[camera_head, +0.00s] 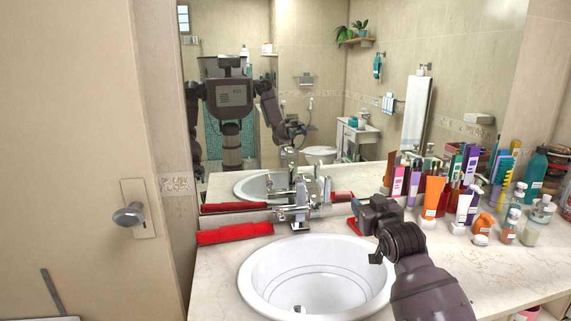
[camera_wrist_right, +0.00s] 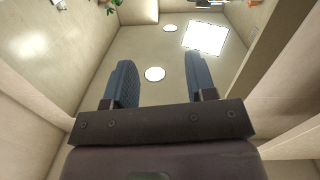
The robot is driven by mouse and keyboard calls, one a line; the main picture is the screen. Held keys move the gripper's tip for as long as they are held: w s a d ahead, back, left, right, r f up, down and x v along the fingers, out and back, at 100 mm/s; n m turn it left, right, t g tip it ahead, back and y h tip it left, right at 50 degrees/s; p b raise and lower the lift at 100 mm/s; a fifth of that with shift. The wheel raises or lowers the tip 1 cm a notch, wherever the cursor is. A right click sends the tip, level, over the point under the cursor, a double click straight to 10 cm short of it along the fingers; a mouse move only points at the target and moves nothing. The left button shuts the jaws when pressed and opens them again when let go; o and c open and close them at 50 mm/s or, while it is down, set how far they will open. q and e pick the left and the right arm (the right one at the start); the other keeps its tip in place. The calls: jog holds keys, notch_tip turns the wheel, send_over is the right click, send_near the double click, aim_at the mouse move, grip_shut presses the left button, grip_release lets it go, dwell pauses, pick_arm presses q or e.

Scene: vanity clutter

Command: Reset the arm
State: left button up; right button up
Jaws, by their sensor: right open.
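My right arm comes in from the lower right of the head view, over the right side of the sink. My right gripper (camera_head: 364,212) is above the counter behind the basin, left of the bottles and tubes. In the right wrist view its two blue-grey fingers (camera_wrist_right: 160,78) stand apart with nothing between them. Behind them that view shows ceiling with lights and upper walls, so the gripper faces upward. My left gripper is in neither view.
The white sink (camera_head: 262,262) has a chrome faucet (camera_head: 300,208) behind it. A red object (camera_head: 235,233) lies left of the faucet. Crowded tubes and bottles, including an orange tube (camera_head: 433,194), stand on the right counter. A mirror (camera_head: 335,80) reflects me and the room.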

jog(key=shift+g+h, duration=0.3)
jog(key=shift+h, duration=0.2)
jog(key=s+d+f, duration=0.1)
jog(key=s+f, duration=0.4)
jog(key=s+d+f, duration=0.1)
jog(key=s+f, duration=0.4)
jog(key=f, duration=0.1)
jog(key=s+d+f, duration=0.1)
jog(key=s+f, duration=0.4)
jog(key=s, duration=0.1)
jog(key=shift+d+f, duration=0.3)
jog(key=shift+d, duration=0.05)
jog(key=s+d+f+m+g, duration=0.1)
jog(key=s+d+f+g, duration=0.1)
jog(key=s+f, duration=0.7)
jog(key=s+d+f+m+g+h, duration=0.1)
jog(key=s+d+f+g, duration=0.1)
jog(key=s+f, duration=0.6)
jog(key=s+g, duration=0.1)
jog(key=s, duration=0.6)
jog(key=shift+s+f+h, duration=0.25)
jog(key=shift+f+h, duration=0.05)
jog(key=shift+f, duration=0.05)
jog(key=shift+c, duration=0.8)
